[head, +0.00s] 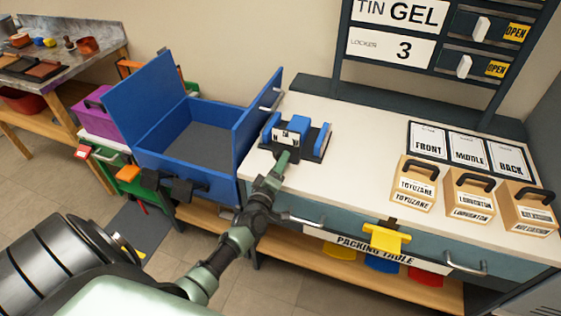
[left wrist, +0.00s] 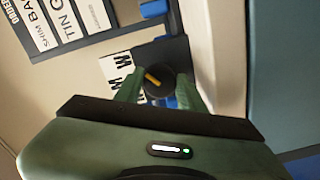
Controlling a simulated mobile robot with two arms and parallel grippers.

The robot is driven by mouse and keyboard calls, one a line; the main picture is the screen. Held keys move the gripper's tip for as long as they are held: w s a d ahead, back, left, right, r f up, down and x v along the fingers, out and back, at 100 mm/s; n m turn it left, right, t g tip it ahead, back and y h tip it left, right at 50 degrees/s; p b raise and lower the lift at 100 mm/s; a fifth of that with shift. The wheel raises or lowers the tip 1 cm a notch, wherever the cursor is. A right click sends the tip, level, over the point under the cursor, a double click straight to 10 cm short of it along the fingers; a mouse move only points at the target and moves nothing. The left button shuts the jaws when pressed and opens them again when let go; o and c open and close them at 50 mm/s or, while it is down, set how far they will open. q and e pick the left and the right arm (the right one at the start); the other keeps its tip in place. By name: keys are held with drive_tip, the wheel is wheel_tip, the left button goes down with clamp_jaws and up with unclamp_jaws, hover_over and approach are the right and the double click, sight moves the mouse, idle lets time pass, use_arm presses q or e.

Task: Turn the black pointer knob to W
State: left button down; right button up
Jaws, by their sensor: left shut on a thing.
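The black pointer knob (left wrist: 158,82) shows in the left wrist view as a round black disc with a yellow pointer line. The line slants toward the upper left, on the side of a white plate with black letters (left wrist: 120,72). One letter looks like a W; which letter the line meets I cannot tell. My left gripper (left wrist: 160,92) has its two green fingers on either side of the knob, shut on it. In the head view my left gripper (head: 284,160) reaches the front of the blue and dark fixture (head: 318,144), hiding the knob. My right gripper is not in view.
The fixture stands on the white packing table (head: 360,165). An open blue box (head: 185,165) is left of it. Several tan handled blocks (head: 415,185) and FRONT, MIDDLE, BACK cards (head: 468,147) are at the right. A yellow clamp-like piece (head: 386,238) sits at the front edge.

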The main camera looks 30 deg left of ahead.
use_arm(q)
drive_tip(key=shift+m, duration=0.5)
drive_tip(key=shift+f, duration=0.1)
drive_tip(key=c, duration=0.9)
unclamp_jaws()
drive_tip(key=shift+s, duration=0.1)
drive_tip(key=v, duration=0.7)
drive_tip(key=shift+s+d, duration=0.1)
drive_tip(key=shift+s, duration=0.25)
